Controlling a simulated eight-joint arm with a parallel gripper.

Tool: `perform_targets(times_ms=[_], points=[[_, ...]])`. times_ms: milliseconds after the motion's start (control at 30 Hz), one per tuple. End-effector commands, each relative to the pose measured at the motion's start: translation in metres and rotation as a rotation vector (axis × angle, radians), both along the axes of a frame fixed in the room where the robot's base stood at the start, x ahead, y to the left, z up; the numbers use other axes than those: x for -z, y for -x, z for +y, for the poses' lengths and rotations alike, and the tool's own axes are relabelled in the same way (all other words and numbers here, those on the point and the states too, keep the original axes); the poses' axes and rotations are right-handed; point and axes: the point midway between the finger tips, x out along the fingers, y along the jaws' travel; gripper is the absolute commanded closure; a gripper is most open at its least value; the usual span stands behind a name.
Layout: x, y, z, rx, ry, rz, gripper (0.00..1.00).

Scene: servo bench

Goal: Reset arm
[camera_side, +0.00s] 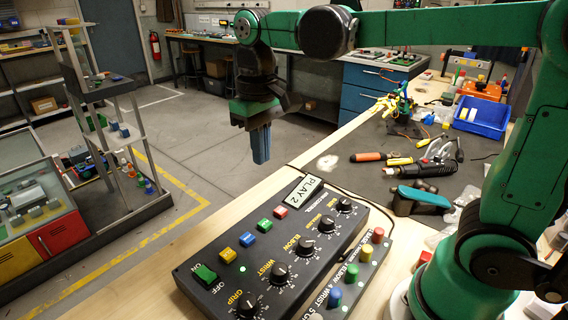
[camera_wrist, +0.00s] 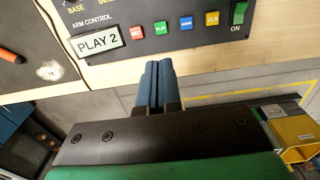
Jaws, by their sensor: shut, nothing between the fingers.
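My gripper (camera_side: 261,144) has blue fingers and hangs pointing down past the bench edge, over the floor, to the upper left of the control box. Its fingers are shut together with nothing between them. The wrist view also shows the shut fingers (camera_wrist: 150,84), just off the bench edge below the box. The black arm control box (camera_side: 330,232) lies on the wooden bench. Its display (camera_side: 304,190) reads PLAY 2. It has a green ON switch (camera_side: 205,274), yellow, blue (camera_side: 247,239), green and red buttons, and several black knobs. In the wrist view the blue button is labelled HOME (camera_wrist: 186,23).
A grey mat (camera_side: 375,180) holds screwdrivers and other tools. A blue bin (camera_side: 482,117) stands at the back right. A strip with coloured buttons (camera_side: 365,252) lies beside the box. A shelf unit (camera_side: 110,120) stands at left. The floor (camera_side: 195,150) between is open.

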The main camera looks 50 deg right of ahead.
Motion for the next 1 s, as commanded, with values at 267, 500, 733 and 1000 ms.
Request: perform_targets(times_ms=[267,500,733,1000], points=[[0.000,0.000,0.000,0.000,0.000,0.000,1.00],[0.002,0.005,-0.002,0.001,-0.003,-0.042,1.00],[0.019,0.028,-0.013,0.002,-0.011,-0.311,1.00],[0.042,0.046,-0.021,0.002,-0.003,-0.583,1.00]])
